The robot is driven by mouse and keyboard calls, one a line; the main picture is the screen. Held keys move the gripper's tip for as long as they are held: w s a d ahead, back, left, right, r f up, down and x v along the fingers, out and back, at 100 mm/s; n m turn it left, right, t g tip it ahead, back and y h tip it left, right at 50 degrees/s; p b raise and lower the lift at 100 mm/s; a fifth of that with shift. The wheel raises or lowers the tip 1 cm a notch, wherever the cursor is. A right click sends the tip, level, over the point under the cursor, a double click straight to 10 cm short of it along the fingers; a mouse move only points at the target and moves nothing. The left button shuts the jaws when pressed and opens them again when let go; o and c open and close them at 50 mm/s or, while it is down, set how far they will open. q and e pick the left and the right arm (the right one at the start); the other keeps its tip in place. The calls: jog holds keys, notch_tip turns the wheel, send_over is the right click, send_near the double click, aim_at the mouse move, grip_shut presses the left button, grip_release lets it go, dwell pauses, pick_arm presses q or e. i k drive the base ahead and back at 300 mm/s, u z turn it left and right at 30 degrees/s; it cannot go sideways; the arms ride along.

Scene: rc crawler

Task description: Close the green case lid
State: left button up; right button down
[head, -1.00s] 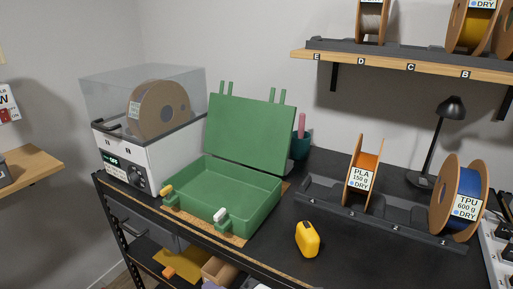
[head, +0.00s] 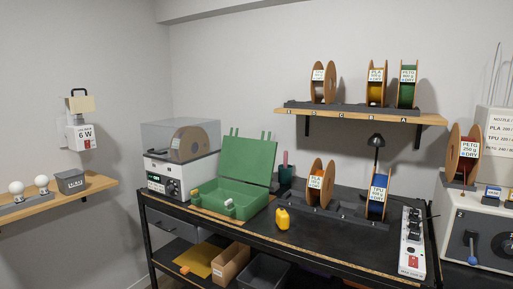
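The green case (head: 229,201) sits on the left part of the black workbench in the head view. Its lid (head: 247,159) stands open, tilted up and back from the rear edge of the case. Neither of my grippers shows in the head view.
A filament dryer (head: 172,178) stands left of the case. A yellow container (head: 283,218) stands to its right. Filament spools (head: 319,184) sit on a dark rack behind. The bench front (head: 330,245) is mostly clear. A power strip (head: 411,240) lies at the right end.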

aim_at(249, 159)
jog(key=u, duration=0.8)
jog(key=i, duration=1.25)
jog(key=z, duration=0.35)
